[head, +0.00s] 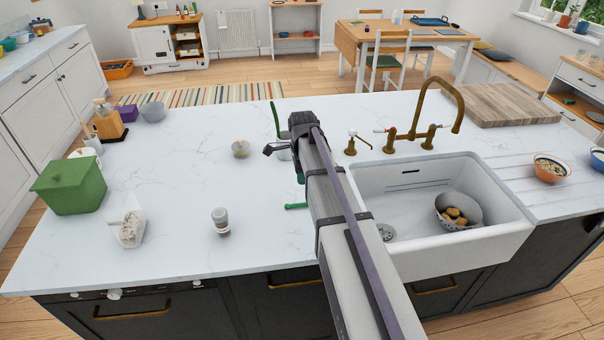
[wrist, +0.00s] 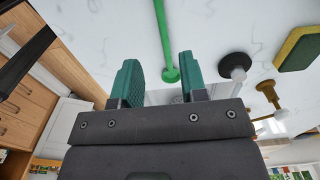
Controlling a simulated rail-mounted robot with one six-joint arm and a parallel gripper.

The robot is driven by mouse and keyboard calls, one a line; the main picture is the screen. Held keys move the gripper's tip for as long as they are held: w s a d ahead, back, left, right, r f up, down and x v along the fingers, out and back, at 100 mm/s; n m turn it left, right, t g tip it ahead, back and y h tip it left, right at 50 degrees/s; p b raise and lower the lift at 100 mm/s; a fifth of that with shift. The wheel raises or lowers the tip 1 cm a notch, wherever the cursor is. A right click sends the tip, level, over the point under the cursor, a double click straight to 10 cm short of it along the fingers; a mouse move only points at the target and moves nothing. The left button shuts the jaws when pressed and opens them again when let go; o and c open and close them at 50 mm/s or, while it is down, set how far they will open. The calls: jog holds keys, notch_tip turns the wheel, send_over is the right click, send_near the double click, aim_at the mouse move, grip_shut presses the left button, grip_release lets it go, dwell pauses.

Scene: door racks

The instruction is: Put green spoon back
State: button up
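My gripper (head: 299,177) is over the counter left of the sink, its teal fingers partly hidden by my arm. In the wrist view my gripper (wrist: 158,62) has its fingers apart. A long thin green handle (wrist: 161,35) runs down from the top edge to a rounded end in the gap between them, with clear space on both sides. In the head view a short length of green utensil (head: 296,206) shows on the counter beside my arm. Another slim green piece (head: 275,118) rises left of my gripper. I cannot tell which is the spoon; no spoon bowl is clearly visible.
The white sink (head: 405,205) holds a bowl (head: 458,211), with a brass tap (head: 428,128) behind. A grey-capped shaker (head: 220,222), a small jar (head: 240,149) and a green box (head: 70,185) stand left. A sponge (wrist: 299,48) shows in the wrist view. The left-middle counter is mostly clear.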

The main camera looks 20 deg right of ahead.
jog(key=s+a+n, duration=0.7)
jog(key=s+n, duration=0.3)
jog(key=s+a+n, duration=0.6)
jog(key=s+n, duration=0.4)
jog(key=shift+a+n, duration=0.4)
notch_tip(320, 180, down, 2)
jog(key=shift+f+b, duration=0.15)
jog(key=shift+b, duration=0.95)
